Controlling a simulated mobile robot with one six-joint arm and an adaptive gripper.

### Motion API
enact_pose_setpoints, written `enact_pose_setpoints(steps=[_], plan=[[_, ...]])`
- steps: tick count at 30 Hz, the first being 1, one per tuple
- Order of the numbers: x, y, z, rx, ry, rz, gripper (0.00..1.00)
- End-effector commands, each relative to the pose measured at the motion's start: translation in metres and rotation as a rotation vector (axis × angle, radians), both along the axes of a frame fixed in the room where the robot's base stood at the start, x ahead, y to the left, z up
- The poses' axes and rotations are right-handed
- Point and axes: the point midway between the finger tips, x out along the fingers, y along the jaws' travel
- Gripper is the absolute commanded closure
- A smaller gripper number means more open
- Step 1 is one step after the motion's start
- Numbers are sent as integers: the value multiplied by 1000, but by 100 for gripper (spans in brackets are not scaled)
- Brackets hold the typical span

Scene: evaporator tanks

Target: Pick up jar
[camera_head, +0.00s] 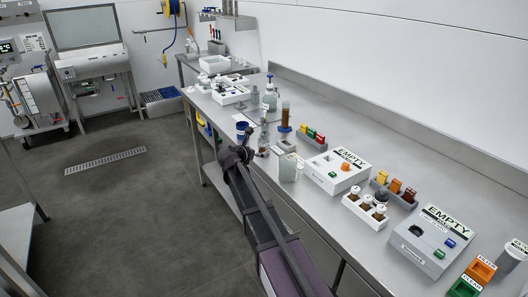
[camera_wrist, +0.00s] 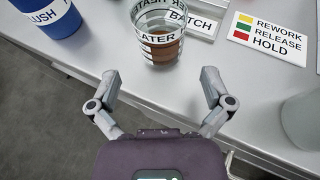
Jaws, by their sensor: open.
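A clear glass jar with brown contents and a white label ending in "ATER" (camera_wrist: 160,48) stands upright on the steel bench in the wrist view. In the head view, what looks like the same jar (camera_head: 264,138) is just past my gripper, partly hidden by it. My gripper (camera_wrist: 160,78) is open and empty, with one finger on each side below the jar in the wrist view. The jar is ahead of the fingertips, and no contact shows. In the head view my gripper (camera_head: 246,152) is at the bench's front edge.
A blue cup (camera_wrist: 50,16) stands left of the jar. A translucent container (camera_wrist: 301,118) stands close on the right. A rework/release/hold card (camera_wrist: 270,38) lies behind. In the head view, a white "EMPTY" box (camera_head: 336,172) and bottle racks (camera_head: 366,210) occupy the bench to the right.

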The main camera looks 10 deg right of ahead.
Motion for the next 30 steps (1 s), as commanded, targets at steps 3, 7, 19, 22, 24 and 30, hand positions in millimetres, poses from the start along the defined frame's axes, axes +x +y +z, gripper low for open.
enact_pose_setpoints(steps=[3,7,19,22,24,30], plan=[[6,-4,-3,0,0,1,0],[6,-5,-3,0,0,1,0],[12,-10,-6,0,0,0,0],[19,-16,-9,0,0,0,0],[25,-21,-12,0,0,-1,0],[40,-34,-19,0,0,0,0]])
